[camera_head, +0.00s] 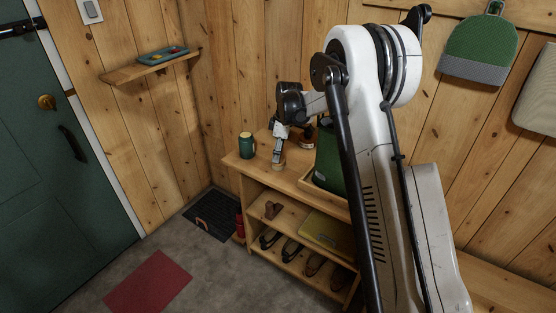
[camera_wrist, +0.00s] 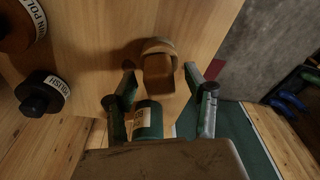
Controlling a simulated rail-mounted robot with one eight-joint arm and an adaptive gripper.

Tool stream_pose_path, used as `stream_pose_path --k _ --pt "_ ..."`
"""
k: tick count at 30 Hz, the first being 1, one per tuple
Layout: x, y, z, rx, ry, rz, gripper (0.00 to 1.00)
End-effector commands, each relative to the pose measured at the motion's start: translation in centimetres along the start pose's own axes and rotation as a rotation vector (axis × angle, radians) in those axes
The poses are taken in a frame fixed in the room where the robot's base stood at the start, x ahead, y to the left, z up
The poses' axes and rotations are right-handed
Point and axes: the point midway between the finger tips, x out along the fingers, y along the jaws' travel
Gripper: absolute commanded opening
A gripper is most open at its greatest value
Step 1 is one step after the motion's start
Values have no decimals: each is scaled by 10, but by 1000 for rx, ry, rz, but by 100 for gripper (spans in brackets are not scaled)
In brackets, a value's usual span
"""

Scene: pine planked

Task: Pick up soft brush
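A small wooden brush (camera_wrist: 159,76) with a brown handle and a rounded tan end lies in the wrist view, between and just beyond my fingertips. I take it to be the soft brush; its bristles are not clear. My gripper (camera_wrist: 158,70) is open, with a visible gap on each side of the brush. In the head view my gripper (camera_head: 277,158) points down over the shelf top (camera_head: 240,167), and a small tan part of the brush (camera_head: 278,167) shows just below the fingers.
A green jar (camera_head: 246,146) stands left of my gripper; it also shows in the wrist view (camera_wrist: 148,118). Dark polish containers (camera_wrist: 43,93) stand at the wrist view's left. A green container (camera_head: 327,160) stands to the right in the head view. Shoes (camera_head: 291,250) fill the lower shelf.

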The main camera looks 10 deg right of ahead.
Motion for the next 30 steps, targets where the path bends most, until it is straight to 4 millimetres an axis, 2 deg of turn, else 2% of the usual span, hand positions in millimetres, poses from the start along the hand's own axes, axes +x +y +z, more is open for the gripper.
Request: stream_pose_path --k 1,11,23,26,30 --pt "0 0 0 0 0 0 44" --pt "0 0 0 0 0 0 0" --pt "-7 0 -1 0 0 0 0" --pt "-17 0 -2 0 0 0 0" --pt "-40 0 -6 0 0 0 0"
